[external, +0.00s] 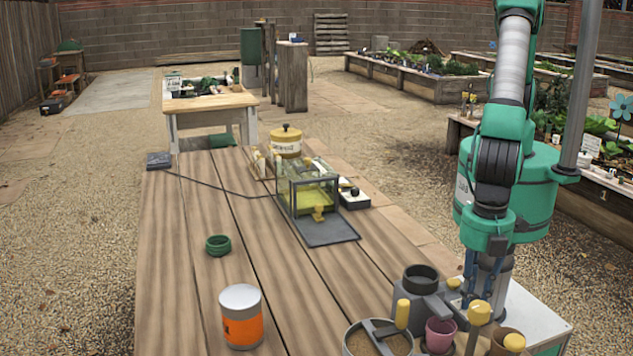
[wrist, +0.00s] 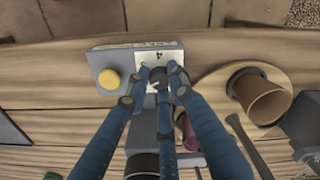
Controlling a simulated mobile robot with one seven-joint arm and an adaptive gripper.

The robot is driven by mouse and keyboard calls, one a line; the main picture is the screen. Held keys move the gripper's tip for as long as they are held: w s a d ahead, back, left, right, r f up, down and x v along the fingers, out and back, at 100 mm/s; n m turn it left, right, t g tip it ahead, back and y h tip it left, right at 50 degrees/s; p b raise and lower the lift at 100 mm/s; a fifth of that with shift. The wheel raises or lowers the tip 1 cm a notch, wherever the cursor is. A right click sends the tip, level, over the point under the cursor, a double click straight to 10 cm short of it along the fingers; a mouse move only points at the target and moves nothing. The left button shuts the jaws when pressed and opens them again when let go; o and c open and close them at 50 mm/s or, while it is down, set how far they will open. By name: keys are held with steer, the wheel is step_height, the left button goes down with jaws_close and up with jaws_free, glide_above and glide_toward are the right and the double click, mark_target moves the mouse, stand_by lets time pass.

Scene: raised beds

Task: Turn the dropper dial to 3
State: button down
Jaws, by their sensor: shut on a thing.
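The dropper is a grey unit with a dark round cup on top (external: 421,276). In the wrist view its grey body (wrist: 100,60) carries a yellow button (wrist: 109,78) and a white dial plate (wrist: 150,58) with numbers, a 4 and what looks like a 3. The dark dial knob (wrist: 157,77) sits on this plate, with a small light mark on it. My gripper (wrist: 160,76) is shut on the knob, fingers on either side. Which number the mark points to I cannot tell. In the external view my gripper (external: 482,280) is low beside the dropper, and the knob is hidden.
A purple pot (external: 440,334) stands below the dropper, and a brown pot (wrist: 264,98) on a round wooden board (wrist: 215,80) is close to my fingers. Yellow-topped handles (external: 479,312) rise nearby. An orange tin (external: 241,328) and glass box (external: 310,195) stand farther left.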

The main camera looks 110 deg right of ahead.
mark_target(473, 297)
steer(key=m+p, duration=0.1)
steer(key=m, duration=0.4)
steer(key=shift+w+r+m, duration=0.1)
steer(key=shift+r+m, duration=0.05)
steer(key=shift+m, duration=0.15)
steer(key=m+p, duration=0.1)
steer(key=m, duration=0.4)
stand_by(0.4)
steer(key=c, duration=1.5)
jaws_free()
step_height(473, 297, up, 12)
steer(key=shift+f, duration=0.1)
